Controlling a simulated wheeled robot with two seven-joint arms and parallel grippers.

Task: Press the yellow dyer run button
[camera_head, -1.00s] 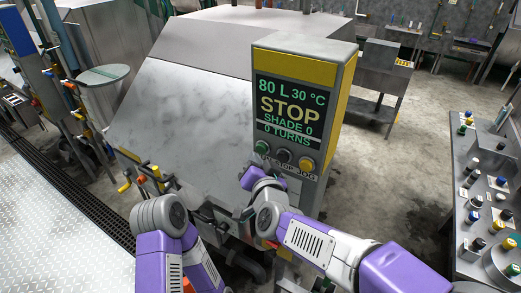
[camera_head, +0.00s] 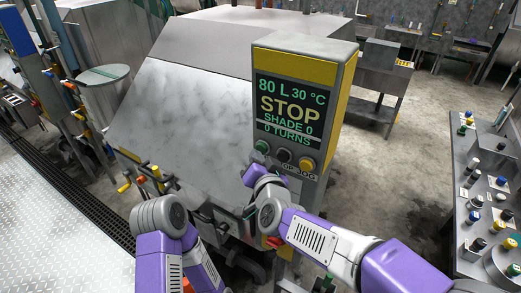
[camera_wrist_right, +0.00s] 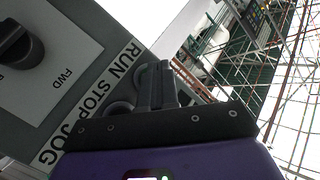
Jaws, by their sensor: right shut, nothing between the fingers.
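The yellow dyer's control box (camera_head: 300,105) has a lit screen reading STOP. Below the screen are a green run button (camera_head: 262,147), a black stop button (camera_head: 284,155) and a yellow jog button (camera_head: 306,164). My right gripper (camera_head: 257,168) is just below the green button, its fingers mostly hidden by its own body. In the right wrist view its shut, empty fingers (camera_wrist_right: 165,70) point at the button row by the RUN end of the label (camera_wrist_right: 90,100). The fingers partly cover a round green button (camera_wrist_right: 143,76) there; contact cannot be told. My left gripper is out of sight.
A black rotary switch (camera_wrist_right: 18,45) marked FWD sits on the panel beside the buttons. The dyer's pale sloped hood (camera_head: 190,100) is left of the box. A button console (camera_head: 480,200) stands at the right. The floor between is clear.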

